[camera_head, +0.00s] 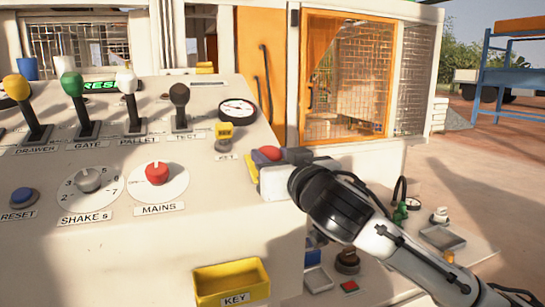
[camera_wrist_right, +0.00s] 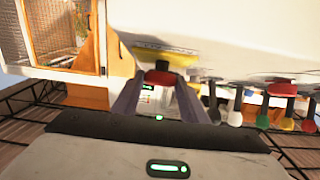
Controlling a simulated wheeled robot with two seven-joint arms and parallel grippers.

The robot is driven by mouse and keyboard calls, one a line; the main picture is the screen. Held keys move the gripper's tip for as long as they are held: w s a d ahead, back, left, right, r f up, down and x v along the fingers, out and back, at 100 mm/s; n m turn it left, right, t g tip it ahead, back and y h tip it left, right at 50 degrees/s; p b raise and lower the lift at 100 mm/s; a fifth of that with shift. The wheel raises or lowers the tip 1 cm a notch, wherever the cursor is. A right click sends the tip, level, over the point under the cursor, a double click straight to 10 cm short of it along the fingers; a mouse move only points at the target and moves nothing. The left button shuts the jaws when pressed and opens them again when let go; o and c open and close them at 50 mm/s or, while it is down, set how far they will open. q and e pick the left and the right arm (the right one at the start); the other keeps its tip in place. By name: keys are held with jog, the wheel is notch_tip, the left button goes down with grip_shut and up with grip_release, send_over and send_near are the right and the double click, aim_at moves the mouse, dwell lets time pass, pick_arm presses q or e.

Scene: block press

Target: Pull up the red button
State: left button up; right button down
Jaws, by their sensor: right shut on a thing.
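The red button (camera_head: 267,153) is at the right end of the sloped white console, on a yellow backing (camera_head: 251,170). My right gripper (camera_head: 275,157) comes in from the right and is shut on the button, partly hiding it. In the right wrist view, the red button (camera_wrist_right: 160,77) shows between the two fingers (camera_wrist_right: 158,95), with the yellow backing (camera_wrist_right: 165,52) beyond it. My left gripper is in neither view.
Beside the button stand a yellow key switch (camera_head: 224,131) and a round gauge (camera_head: 238,109). Several levers, a red MAINS knob (camera_head: 157,173) and a grey SHAKE knob (camera_head: 87,180) are further left. A yellow KEY tray (camera_head: 231,283) sits below. An orange-framed cage door (camera_head: 347,80) is behind.

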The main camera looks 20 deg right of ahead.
jog(key=c, duration=1.1)
grip_release()
jog(key=shift+s+r, duration=0.1)
jog(key=shift+r, duration=0.15)
pick_arm(q)
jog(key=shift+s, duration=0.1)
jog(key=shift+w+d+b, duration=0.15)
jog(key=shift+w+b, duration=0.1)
jog(key=shift+b, duration=0.25)
pick_arm(e)
jog(key=s, duration=1)
jog(key=shift+s+d, duration=0.15)
jog(key=shift+d, duration=0.05)
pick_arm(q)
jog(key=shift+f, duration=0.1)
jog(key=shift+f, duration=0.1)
pick_arm(e)
jog(key=shift+f, duration=0.1)
